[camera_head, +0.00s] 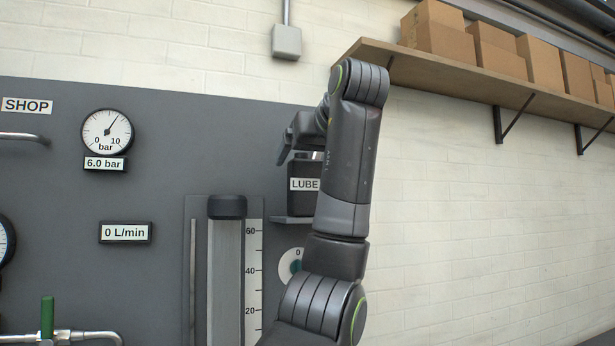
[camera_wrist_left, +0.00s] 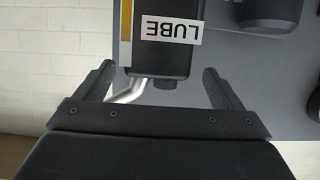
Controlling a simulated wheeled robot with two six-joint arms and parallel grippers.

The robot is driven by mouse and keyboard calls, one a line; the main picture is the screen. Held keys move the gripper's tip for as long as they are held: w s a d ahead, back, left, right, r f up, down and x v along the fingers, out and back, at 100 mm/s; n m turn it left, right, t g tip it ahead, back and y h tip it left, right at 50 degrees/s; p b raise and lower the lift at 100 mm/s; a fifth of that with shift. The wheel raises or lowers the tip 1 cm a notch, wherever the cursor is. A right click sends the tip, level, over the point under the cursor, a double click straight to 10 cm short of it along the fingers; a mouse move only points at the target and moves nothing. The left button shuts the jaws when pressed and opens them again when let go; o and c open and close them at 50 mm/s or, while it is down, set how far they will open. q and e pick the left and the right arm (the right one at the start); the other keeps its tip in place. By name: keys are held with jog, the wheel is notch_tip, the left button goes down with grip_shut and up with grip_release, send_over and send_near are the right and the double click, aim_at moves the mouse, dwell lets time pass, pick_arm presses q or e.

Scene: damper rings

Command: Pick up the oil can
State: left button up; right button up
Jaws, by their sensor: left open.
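The oil can (camera_head: 303,168) is a dark can with a white LUBE label, standing on a small shelf on the grey panel. My left arm hides its right part in the head view. In the left wrist view the can (camera_wrist_left: 160,58) appears upside down, with a yellow strip, a silver spout and a dark cap. My left gripper (camera_head: 283,153) is open by the can's top. In the left wrist view its fingers (camera_wrist_left: 160,80) lie on either side of the can's cap end, with gaps on both sides. I cannot tell the depth between them. My right gripper is not in view.
The small shelf (camera_head: 293,220) is above a round dial (camera_head: 291,266). A tall scaled gauge (camera_head: 228,270) stands left of the can. A pressure gauge (camera_head: 106,131) is farther left. A wooden shelf (camera_head: 450,70) with cardboard boxes is at the upper right. The wall below it is clear.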

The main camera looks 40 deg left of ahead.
pick_arm(q)
jog(key=p+x, duration=0.4)
jog(key=shift+w+r, duration=0.1)
jog(key=shift+w, duration=0.1)
jog(key=shift+w+a+f+p, duration=0.15)
jog(key=shift+a+f+p, duration=0.15)
jog(key=shift+a+p, duration=0.15)
jog(key=shift+d, duration=0.1)
jog(key=shift+c, duration=0.6)
jog(key=c, duration=1.2)
